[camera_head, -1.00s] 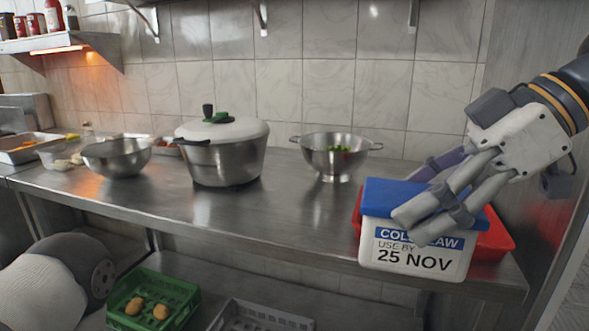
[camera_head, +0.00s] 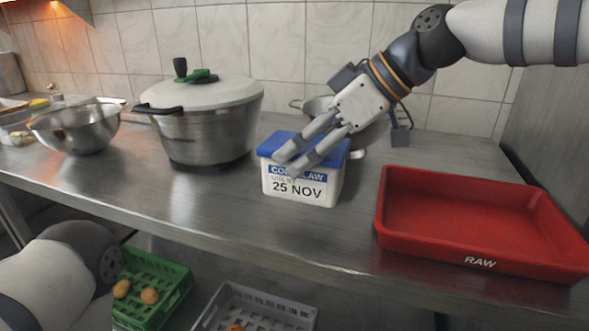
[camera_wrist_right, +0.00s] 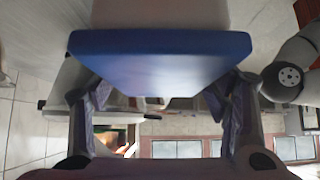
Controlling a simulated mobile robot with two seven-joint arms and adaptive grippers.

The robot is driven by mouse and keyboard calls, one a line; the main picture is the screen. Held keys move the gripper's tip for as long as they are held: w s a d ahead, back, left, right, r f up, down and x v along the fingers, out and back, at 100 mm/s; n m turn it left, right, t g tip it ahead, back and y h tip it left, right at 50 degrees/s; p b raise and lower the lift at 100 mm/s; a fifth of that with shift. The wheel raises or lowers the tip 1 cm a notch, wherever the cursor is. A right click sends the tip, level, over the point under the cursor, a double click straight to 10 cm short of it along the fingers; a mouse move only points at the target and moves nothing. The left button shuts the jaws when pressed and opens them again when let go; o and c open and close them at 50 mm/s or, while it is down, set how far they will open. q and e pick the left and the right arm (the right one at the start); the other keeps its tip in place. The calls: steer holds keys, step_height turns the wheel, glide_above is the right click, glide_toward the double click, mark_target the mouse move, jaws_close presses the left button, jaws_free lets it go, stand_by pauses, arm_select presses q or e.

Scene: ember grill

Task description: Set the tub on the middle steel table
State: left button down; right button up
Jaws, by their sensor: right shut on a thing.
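The tub (camera_head: 303,196) is white with a blue lid, and its label reads "25 NOV". It stands upright at the middle of the steel table (camera_head: 215,212), in front of the colander. I cannot tell if its base touches the table. My right gripper (camera_head: 292,163) reaches in from the upper right and is shut on the tub near its lid. In the right wrist view the blue lid (camera_wrist_right: 160,60) sits between the two fingers. My left gripper is out of view; only part of that arm shows at lower left.
A red tray (camera_head: 440,253) marked "RAW" lies to the right, empty. A lidded pot (camera_head: 205,130) is left of the tub, with a steel bowl (camera_head: 78,130) further left. The colander (camera_head: 318,106) is partly hidden behind my gripper. Green (camera_head: 160,305) and grey (camera_head: 250,298) crates sit below.

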steer(key=shift+w+a+f, duration=0.25)
steer(key=shift+w+f, duration=0.3)
steer(key=shift+f, duration=0.1)
steer(key=shift+w+a+f, duration=0.1)
steer(key=shift+w+f, duration=0.05)
steer(key=shift+f, duration=0.75)
steer(key=shift+w+a+f, duration=0.1)
steer(key=shift+w+f, duration=0.05)
steer(key=shift+f, duration=0.7)
steer(key=shift+f, duration=0.15)
steer(key=o, duration=1.6)
steer(key=shift+f, duration=0.1)
steer(key=shift+o, duration=0.2)
